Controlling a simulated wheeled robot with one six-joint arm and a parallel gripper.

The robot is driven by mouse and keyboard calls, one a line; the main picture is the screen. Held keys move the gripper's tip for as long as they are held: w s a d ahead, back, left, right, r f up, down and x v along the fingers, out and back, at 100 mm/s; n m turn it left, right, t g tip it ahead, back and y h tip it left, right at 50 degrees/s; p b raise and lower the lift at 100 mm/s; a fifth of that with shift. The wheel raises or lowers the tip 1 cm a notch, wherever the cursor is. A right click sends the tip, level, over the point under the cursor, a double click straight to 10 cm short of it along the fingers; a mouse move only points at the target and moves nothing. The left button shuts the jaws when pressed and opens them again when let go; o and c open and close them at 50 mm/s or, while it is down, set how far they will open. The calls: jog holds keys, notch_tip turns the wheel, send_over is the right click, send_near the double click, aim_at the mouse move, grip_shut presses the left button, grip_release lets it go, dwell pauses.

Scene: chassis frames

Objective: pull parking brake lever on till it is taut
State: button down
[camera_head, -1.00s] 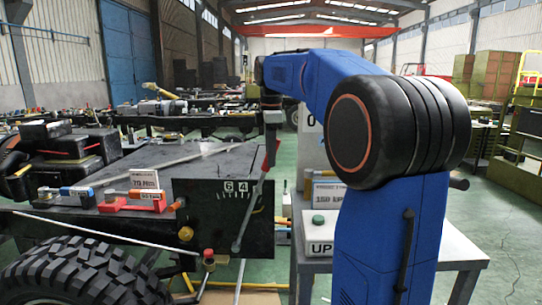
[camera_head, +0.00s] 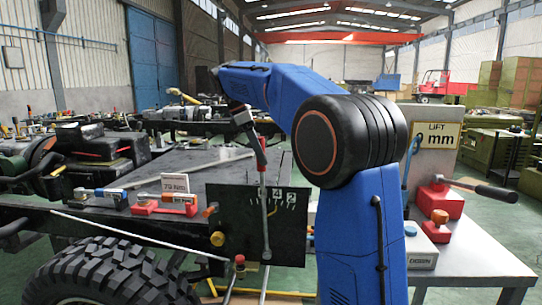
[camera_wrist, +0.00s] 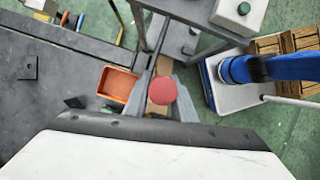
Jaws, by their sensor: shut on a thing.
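The parking brake lever (camera_head: 264,205) stands in front of a dark plate (camera_head: 235,215) with white numbers and tick marks. Its grey shaft is nearly upright, with its top tilted slightly left. The numbers 4 and 2 show to the right of the shaft. My gripper (camera_head: 256,138) is shut on the lever's red grip (camera_head: 262,158) at the top. In the wrist view the round red end of the grip (camera_wrist: 162,90) lies between my grey fingers.
A chassis with a large tyre (camera_head: 105,275) stands at the left. A grey table (camera_head: 470,250) at the right bears red tools and a grey box. An orange tray (camera_wrist: 118,85) shows in the wrist view.

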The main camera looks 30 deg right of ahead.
jog(key=shift+w+a, duration=0.2)
jog(key=shift+a, duration=0.15)
jog(key=c, duration=1.5)
grip_release()
jog(key=shift+v, duration=3.7)
jog(key=shift+w+a, duration=0.1)
jog(key=shift+a, duration=0.05)
